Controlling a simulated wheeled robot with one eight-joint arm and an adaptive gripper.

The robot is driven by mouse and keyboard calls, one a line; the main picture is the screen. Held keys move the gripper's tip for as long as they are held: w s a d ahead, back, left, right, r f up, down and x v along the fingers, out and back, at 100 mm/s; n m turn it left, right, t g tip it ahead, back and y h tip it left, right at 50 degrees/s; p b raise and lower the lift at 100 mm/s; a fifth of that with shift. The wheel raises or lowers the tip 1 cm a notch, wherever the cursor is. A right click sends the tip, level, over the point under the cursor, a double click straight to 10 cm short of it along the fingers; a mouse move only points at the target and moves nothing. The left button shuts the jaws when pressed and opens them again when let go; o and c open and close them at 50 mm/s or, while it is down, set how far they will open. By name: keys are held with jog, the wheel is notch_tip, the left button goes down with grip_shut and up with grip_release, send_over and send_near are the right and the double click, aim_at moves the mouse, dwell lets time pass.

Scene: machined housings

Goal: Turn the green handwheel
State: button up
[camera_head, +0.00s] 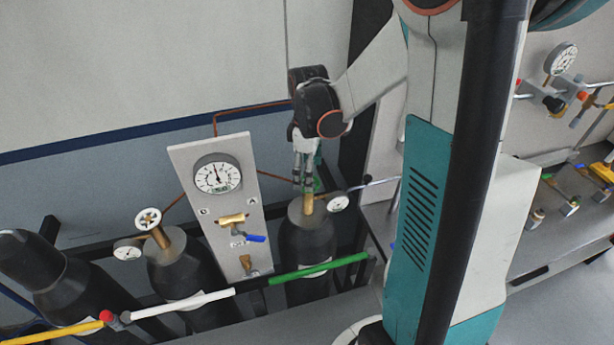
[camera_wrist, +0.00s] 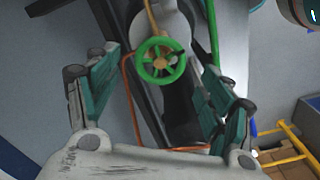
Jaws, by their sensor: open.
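The green handwheel (camera_wrist: 160,62) shows in the wrist view as a spoked ring with a yellowish hub, at upper centre. In the head view only a bit of its green (camera_head: 318,186) shows, on the brass valve (camera_head: 308,203) of a dark cylinder (camera_head: 305,250); my fingers hide part of it. My gripper (camera_head: 304,181) points down just above the wheel. In the wrist view its two fingers stand wide apart, left and right of the wheel, with nothing held. I cannot tell whether a finger touches the rim.
A gauge panel (camera_head: 228,215) with a blue-handled valve stands close left of the cylinder. A small gauge (camera_head: 338,202) sits right beside the valve. A second cylinder (camera_head: 185,280) with a white handwheel (camera_head: 148,219) is further left. A rail with a green section (camera_head: 318,268) crosses in front.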

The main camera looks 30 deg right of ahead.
jog(key=shift+f, duration=1.4)
jog(key=shift+c, duration=0.3)
jog(key=c, duration=1)
jog(key=shift+m+b, duration=0.65)
jog(key=shift+m, duration=0.95)
